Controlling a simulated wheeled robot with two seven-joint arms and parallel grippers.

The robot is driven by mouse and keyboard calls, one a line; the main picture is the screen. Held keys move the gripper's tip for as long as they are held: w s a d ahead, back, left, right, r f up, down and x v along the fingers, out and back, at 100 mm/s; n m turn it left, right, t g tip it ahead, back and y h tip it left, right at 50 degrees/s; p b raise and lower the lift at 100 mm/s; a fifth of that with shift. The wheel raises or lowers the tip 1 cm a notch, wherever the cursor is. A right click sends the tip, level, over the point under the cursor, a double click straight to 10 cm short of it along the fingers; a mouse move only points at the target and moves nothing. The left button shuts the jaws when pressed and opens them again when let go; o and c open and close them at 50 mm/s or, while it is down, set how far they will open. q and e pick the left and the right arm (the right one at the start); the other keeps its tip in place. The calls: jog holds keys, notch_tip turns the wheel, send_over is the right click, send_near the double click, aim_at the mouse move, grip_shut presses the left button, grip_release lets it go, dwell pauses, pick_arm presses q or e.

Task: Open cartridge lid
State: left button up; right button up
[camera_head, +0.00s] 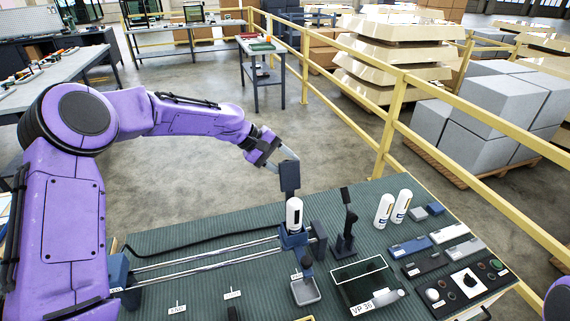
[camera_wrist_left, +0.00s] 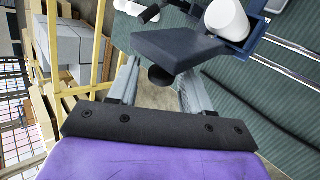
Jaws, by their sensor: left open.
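A white cartridge (camera_head: 294,213) stands upright in a blue holder (camera_head: 293,240) on the rail fixture. A dark square plate, seemingly the lid (camera_head: 289,176), stands raised just above the cartridge. In the left wrist view the lid (camera_wrist_left: 178,48) shows large, with a dark round knob (camera_wrist_left: 160,77) at its near edge and the white cartridge (camera_wrist_left: 228,18) behind it. My left gripper (camera_head: 277,164) is open beside the lid, its two fingers on either side of the knob. I cannot tell whether a finger touches. My right gripper is out of view.
Two metal rails (camera_head: 205,262) cross the green bench mat (camera_head: 165,241). A dark upright post (camera_head: 347,222) stands right of the cartridge, with two white bottles (camera_head: 392,208) beyond. A yellow railing (camera_head: 391,125) runs behind the bench.

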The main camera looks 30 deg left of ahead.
pick_arm(q)
jog(key=b+v, duration=0.2)
jog(key=v, duration=0.8)
jog(key=shift+f, duration=0.1)
jog(key=shift+a, duration=0.1)
